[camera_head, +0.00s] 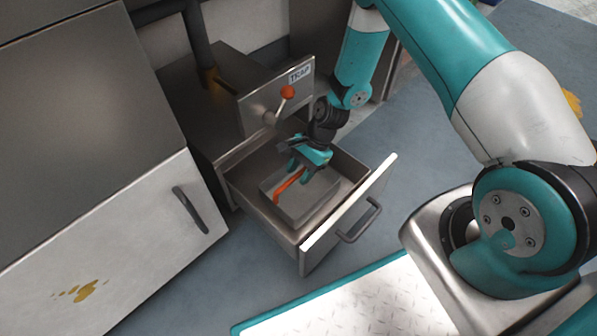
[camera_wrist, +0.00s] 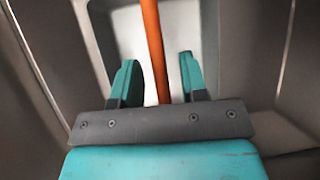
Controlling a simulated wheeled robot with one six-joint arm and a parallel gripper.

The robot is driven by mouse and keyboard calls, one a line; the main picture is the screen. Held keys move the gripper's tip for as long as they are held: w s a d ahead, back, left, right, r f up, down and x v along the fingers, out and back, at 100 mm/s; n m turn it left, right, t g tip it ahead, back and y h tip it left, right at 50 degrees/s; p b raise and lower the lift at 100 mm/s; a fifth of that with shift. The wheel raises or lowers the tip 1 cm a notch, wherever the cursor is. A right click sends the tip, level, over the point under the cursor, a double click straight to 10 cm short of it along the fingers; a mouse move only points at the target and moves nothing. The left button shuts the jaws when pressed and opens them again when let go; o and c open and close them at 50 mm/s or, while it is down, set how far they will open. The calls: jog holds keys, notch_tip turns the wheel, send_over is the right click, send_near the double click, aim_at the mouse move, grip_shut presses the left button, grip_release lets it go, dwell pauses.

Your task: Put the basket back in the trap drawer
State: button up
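The trap drawer (camera_head: 350,207) is pulled open below a steel unit labelled TRAP. The basket (camera_head: 312,203), a grey box with an orange handle (camera_head: 287,186), sits inside the drawer. My gripper (camera_head: 302,172) reaches down over the basket at its handle. In the wrist view the two teal fingers stand apart, with the orange handle (camera_wrist: 154,45) running between them and a gap on each side. The pale inside of the basket (camera_wrist: 185,22) shows behind the fingers. The fingertips' exact height against the handle is hard to tell.
A lever with an orange-red knob (camera_head: 287,91) sticks out from the TRAP unit (camera_head: 262,88) above the drawer. A steel cabinet (camera_head: 120,245) with a dark handle stands close at left. The drawer's own handle (camera_head: 362,222) faces my base. Grey floor is clear around the drawer front.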

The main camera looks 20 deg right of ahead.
jog(key=p+v, duration=0.6)
jog(key=v, duration=0.5)
jog(key=a+r+n, duration=0.4)
jog(key=r+n, duration=0.1)
jog(key=r, duration=0.8)
jog(key=s+a+r+n+t+h, duration=0.1)
jog(key=s+a+r+n, duration=0.3)
jog(key=r, duration=0.5)
jog(key=s+a+r+n, duration=0.1)
jog(key=s+r+n, duration=0.4)
jog(key=s+r, duration=0.25)
jog(key=s+r+n, duration=0.6)
jog(key=s, duration=0.4)
jog(key=shift+a+t+h, duration=0.3)
jog(key=shift+a, duration=0.05)
